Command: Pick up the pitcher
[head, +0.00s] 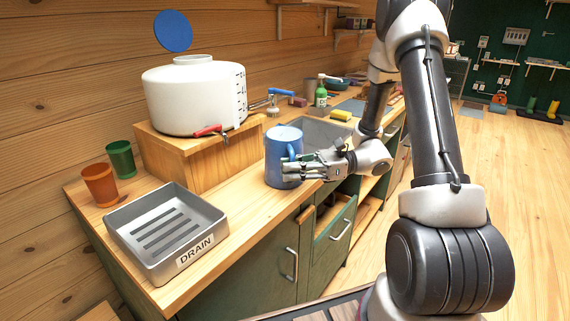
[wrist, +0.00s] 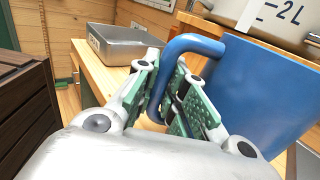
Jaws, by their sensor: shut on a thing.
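The blue pitcher (head: 278,158) stands upright at the front of the wooden counter, near the sink. In the head view its handle faces right, towards my gripper (head: 291,170). In the wrist view the pitcher (wrist: 258,95) fills the right side, and its handle loops left between my fingers (wrist: 170,95). My gripper is shut on the handle. The lower part of the handle is hidden by the fingers. I cannot tell for sure whether the pitcher's base touches the counter.
A grey drain tray (head: 165,232) sits at the counter's near end, with orange (head: 100,186) and green (head: 121,160) cups behind it. A white tank (head: 195,98) with a red-handled tap stands on a wooden block (head: 205,155). The sink (head: 318,130) lies behind the gripper.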

